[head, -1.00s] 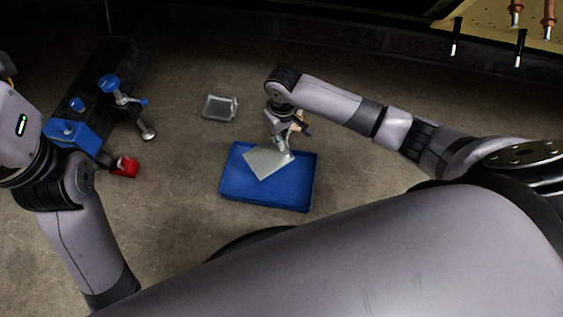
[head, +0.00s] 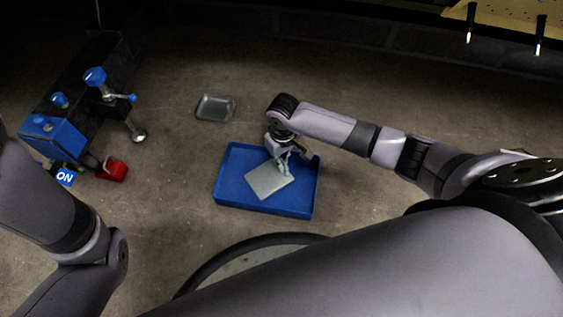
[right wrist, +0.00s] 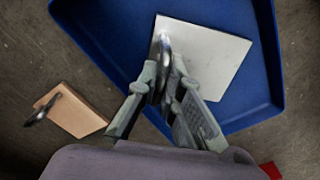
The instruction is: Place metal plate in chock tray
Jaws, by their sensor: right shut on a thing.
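The metal plate (head: 270,182) is a flat grey square over the inside of the blue chock tray (head: 232,165), tilted to the tray's sides. In the right wrist view the plate (right wrist: 212,58) has a shiny metal handle near one edge, and the tray (right wrist: 105,25) lies under it. My right gripper (head: 284,160) is shut on the plate by this handle; its fingers (right wrist: 165,85) show in the right wrist view. I cannot tell whether the plate touches the tray floor. My left gripper is out of view; only its arm shows at the left.
A grey, shallow piece (head: 215,107) lies on the floor beyond the tray. A tan block with a metal handle (right wrist: 82,112) lies beside the tray in the right wrist view. A blue and black stand (head: 60,140) with a red part (head: 113,170) is at left.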

